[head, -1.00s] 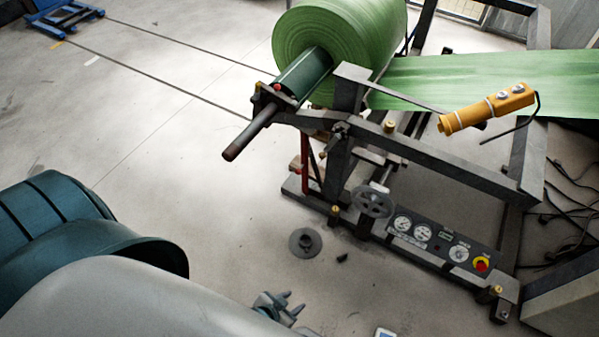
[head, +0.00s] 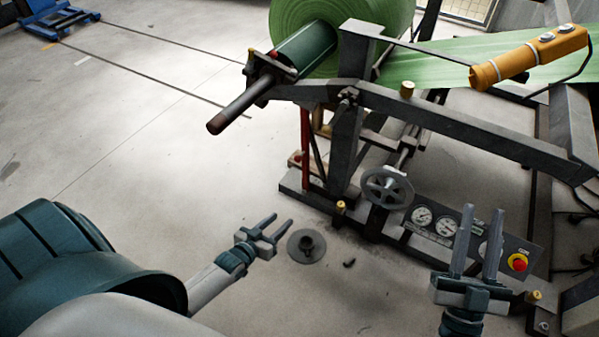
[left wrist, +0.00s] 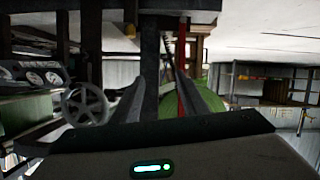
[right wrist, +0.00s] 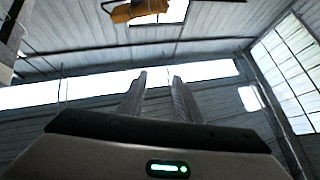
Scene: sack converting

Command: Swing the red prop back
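The red prop (head: 305,148) is a thin upright bar under the left end of the dark frame (head: 345,150), below the green roll's shaft. It also shows in the left wrist view (left wrist: 181,62), upright beyond the right finger; its foot is hidden there. My left gripper (head: 281,220) is open and empty, low in front of the prop and apart from it. It also shows in the left wrist view (left wrist: 161,76). My right gripper (head: 482,211) is open and empty, fingers up, in front of the gauge panel. In the right wrist view (right wrist: 160,76) nothing is between its fingers.
A handwheel (head: 387,188) and a panel with a red button (head: 518,262) sit low on the frame. A yellow pendant (head: 530,58) hangs at upper right. The shaft end (head: 228,115) sticks out left. A grey disc (head: 306,246) lies on the floor.

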